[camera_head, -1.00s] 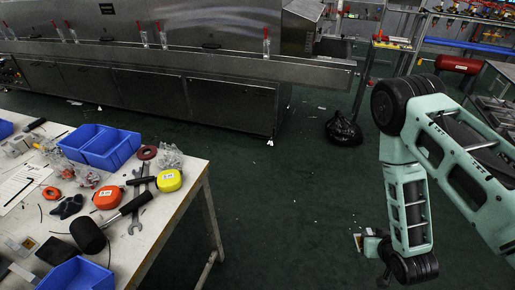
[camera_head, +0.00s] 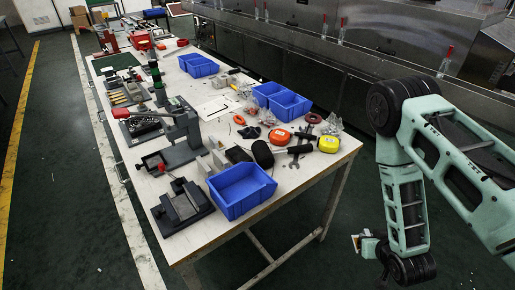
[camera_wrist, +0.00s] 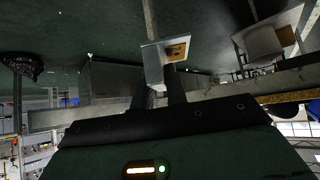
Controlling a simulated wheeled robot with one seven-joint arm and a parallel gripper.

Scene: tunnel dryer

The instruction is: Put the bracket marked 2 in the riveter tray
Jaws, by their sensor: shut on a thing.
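My gripper (camera_wrist: 161,92) is shut on a pale, angled metal bracket (camera_wrist: 153,62) with a tan, dark-marked patch. The number on it is not readable. In the head view the bracket (camera_head: 356,243) shows small beside my wrist, low at the right and clear of the table; the fingers are mostly hidden there. A grey press-like machine (camera_head: 182,133), possibly the riveter, stands on the table to the left. A small dark tray (camera_head: 154,164) sits in front of it. I cannot tell for certain that this is the riveter tray.
The long white table (camera_head: 228,240) carries a near blue bin (camera_head: 240,191), a dark fixture (camera_head: 182,207), a black mallet (camera_head: 262,153) and yellow and orange tape measures. More blue bins stand farther back. Green floor lies between table and arm. The steel dryer (camera_head: 305,50) runs behind.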

